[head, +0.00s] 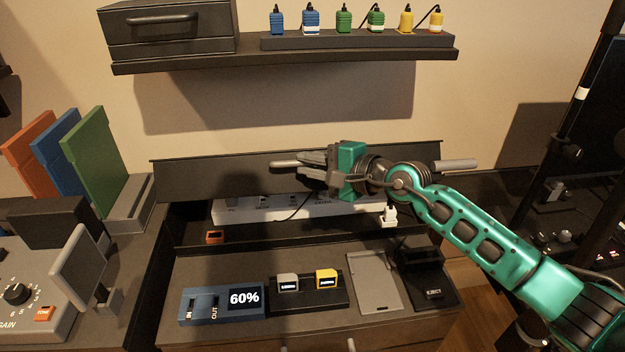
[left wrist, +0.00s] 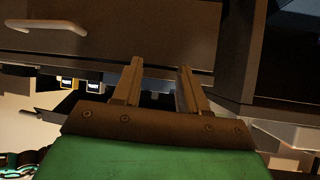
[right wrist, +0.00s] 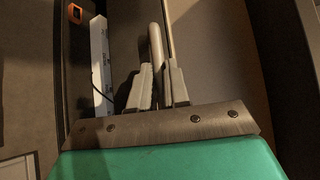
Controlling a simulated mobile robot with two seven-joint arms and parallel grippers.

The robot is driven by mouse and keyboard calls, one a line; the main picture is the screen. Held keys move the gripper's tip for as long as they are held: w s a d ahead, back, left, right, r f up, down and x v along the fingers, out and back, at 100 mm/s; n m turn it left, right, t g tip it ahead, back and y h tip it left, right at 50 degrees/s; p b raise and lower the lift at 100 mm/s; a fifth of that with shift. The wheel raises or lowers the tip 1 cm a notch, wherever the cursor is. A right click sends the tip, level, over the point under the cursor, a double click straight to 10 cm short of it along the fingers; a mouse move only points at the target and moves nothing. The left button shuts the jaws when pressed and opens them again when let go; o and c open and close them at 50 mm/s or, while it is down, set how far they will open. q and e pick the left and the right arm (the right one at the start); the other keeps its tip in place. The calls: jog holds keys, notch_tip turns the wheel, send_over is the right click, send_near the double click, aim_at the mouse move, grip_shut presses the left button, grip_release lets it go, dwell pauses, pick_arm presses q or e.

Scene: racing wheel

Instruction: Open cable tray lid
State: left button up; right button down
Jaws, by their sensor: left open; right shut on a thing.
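The cable tray lid (head: 220,178) is a long dark panel at the back of the desk in the head view, tilted up with the tray open below it. A white power strip (head: 240,210) shows inside the tray. My right gripper (head: 305,163) is at the lid and shut on its grey bar handle (head: 455,166). In the right wrist view the handle (right wrist: 156,45) runs between the fingers. My left gripper (left wrist: 155,88) shows only in its own wrist view, open and empty, in front of a dark drawer front (left wrist: 120,35).
A blue 60% box (head: 220,303), a dock with grey and yellow modules (head: 327,280) and a grey plate (head: 375,282) lie on the desk before the tray. A shelf with several colored plugs (head: 355,40) hangs above the lid.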

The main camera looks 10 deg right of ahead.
jog(key=shift+w+d+r, duration=0.1)
jog(key=shift+w+r, duration=0.35)
jog(key=shift+r, duration=0.15)
jog(key=c, duration=1.3)
grip_release()
jog(key=shift+w+f, duration=0.15)
jog(key=shift+f, duration=0.05)
jog(key=shift+o, duration=0.9)
jog(key=shift+r, duration=0.1)
jog(key=b+v, duration=0.1)
jog(key=v, duration=1.2)
